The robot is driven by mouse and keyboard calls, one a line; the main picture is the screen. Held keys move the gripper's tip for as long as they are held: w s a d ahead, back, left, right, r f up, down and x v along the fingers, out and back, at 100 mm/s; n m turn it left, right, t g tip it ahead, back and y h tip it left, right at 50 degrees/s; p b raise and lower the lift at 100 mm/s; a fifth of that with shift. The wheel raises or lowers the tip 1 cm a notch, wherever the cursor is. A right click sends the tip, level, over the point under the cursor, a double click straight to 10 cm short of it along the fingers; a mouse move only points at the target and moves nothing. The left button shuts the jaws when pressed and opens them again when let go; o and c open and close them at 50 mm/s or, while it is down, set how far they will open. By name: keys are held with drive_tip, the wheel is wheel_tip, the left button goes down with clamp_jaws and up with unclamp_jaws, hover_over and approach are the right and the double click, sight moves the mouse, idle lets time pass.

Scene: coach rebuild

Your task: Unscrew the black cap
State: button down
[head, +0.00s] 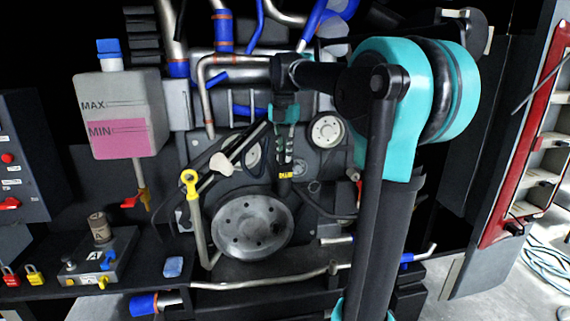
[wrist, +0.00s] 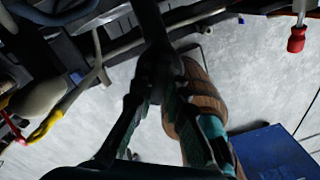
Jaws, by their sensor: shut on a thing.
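In the head view my gripper (head: 284,138) points down in front of the engine, over an upright black tube (head: 284,184) with a yellow band. In the wrist view my gripper (wrist: 158,98) has its two fingers closed in on the black cap (wrist: 157,68), a dark round shape at the end of a dark tube. The fingers touch it from both sides. The cap's edge blends into the dark tube, so I cannot tell whether its thread is engaged. In the head view my fingers hide the cap.
A pink-filled reservoir (head: 125,115) with a blue cap (head: 108,54) stands left. Pipes and hoses crowd around. A red-edged shelf (head: 520,140) stands right; a blue box (wrist: 275,153) lies on the floor.

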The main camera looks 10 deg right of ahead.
drive_tip(key=shift+n, duration=0.5)
drive_tip(key=shift+n, duration=1.4)
drive_tip(key=c, duration=1.1)
unclamp_jaws()
drive_tip(key=shift+o, duration=0.2)
drive_tip(key=shift+r, duration=0.2)
drive_tip(key=shift+r, duration=2.9)
